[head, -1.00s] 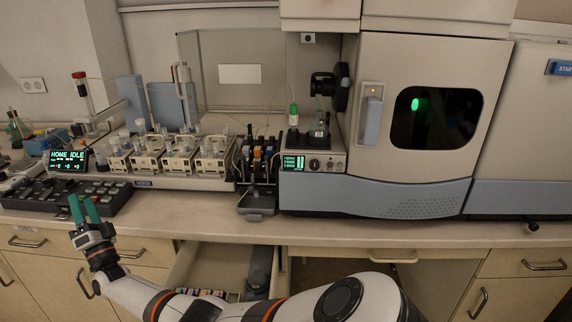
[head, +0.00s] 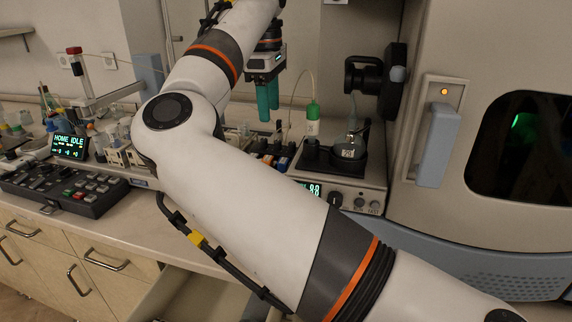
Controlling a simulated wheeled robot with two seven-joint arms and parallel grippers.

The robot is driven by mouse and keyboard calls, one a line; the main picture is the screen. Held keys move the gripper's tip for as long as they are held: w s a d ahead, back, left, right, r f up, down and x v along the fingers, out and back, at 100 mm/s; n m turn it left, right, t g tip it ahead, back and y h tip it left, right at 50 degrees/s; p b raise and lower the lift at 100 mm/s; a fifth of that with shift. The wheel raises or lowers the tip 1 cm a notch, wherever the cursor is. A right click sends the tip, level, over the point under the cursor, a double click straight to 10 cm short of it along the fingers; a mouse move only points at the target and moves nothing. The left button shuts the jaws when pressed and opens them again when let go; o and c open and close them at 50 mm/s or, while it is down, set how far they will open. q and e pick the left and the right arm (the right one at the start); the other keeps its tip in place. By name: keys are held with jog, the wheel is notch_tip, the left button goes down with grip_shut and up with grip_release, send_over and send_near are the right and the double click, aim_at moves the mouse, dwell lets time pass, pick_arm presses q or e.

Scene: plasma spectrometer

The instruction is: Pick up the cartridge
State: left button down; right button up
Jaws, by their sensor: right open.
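My right gripper (head: 268,101) hangs with its teal fingers pointing down, above the dark pump modules on the bench. Its fingers are open with nothing visible between them. The pump modules (head: 285,163), with orange and blue parts, sit behind my right arm, which hides much of them. I cannot tell for sure which item is the cartridge. My left gripper is not in view.
A green-capped bottle (head: 312,120) and a flask (head: 350,146) stand right of the gripper on the instrument. The spectrometer cabinet (head: 440,60) fills the right. A control panel (head: 65,190) lies left.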

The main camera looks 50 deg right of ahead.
send_over(269, 158)
notch_tip(269, 158, down, 6)
jog(key=shift+a, duration=0.1)
jog(key=shift+f, duration=0.5)
notch_tip(269, 158, down, 5)
jog(key=shift+w+p, duration=0.15)
jog(key=shift+p, duration=0.3)
jog(key=c, duration=1.1)
